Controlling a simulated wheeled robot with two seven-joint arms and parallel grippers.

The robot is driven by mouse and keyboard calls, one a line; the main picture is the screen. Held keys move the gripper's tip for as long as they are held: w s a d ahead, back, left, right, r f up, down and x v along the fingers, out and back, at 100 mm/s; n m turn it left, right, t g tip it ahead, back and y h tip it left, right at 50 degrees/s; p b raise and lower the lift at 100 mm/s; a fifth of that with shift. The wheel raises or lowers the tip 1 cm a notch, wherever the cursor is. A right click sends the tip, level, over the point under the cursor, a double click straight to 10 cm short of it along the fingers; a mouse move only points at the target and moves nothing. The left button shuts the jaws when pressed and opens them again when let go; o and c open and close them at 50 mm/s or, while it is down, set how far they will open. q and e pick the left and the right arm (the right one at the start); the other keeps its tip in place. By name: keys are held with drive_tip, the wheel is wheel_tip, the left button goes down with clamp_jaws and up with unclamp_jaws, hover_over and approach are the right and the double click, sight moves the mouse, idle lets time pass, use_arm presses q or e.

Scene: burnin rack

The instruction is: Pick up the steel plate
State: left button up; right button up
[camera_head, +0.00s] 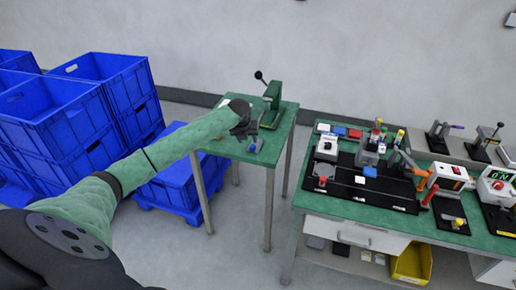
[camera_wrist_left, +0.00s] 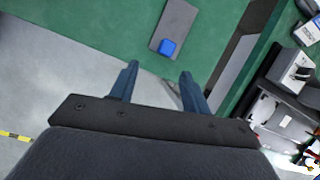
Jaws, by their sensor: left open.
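A flat dark-grey rectangular plate (camera_wrist_left: 181,20), which may be the steel plate, lies on the small green table (camera_wrist_left: 90,30) in the left wrist view. A small blue block (camera_wrist_left: 167,47) sits at its near end. My left gripper (camera_wrist_left: 158,69) is open, with nothing between its two blue-grey fingers. In the wrist picture the fingertips are below the plate and block, apart from them. In the head view my left gripper (camera_head: 243,129) is over the small table, and the blue block (camera_head: 252,147) shows just below it. The gripper hides part of that area. My right gripper is not in view.
A green press (camera_head: 271,101) with a lever stands at the back of the small table. Blue crates (camera_head: 60,125) are stacked at left. The larger green workbench (camera_head: 335,200) at right holds black fixtures and tools. A floor gap separates the tables.

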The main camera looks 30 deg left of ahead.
sight(252, 147)
use_arm(q)
drive_tip(key=m, duration=0.1)
drive_tip(key=f+m+p, duration=0.1)
drive_tip(key=shift+w+f+m, duration=0.25)
drive_tip(key=shift+w+m, duration=0.05)
drive_tip(key=shift+w, duration=0.1)
drive_tip(key=shift+w+f, duration=0.25)
drive_tip(key=shift+f, duration=0.2)
drive_tip(key=p+x, duration=0.3)
drive_tip(key=x, duration=0.1)
drive_tip(key=shift+w+d, duration=0.2)
drive_tip(key=shift+w+f, duration=0.1)
drive_tip(key=shift+f, duration=0.35)
clamp_jaws()
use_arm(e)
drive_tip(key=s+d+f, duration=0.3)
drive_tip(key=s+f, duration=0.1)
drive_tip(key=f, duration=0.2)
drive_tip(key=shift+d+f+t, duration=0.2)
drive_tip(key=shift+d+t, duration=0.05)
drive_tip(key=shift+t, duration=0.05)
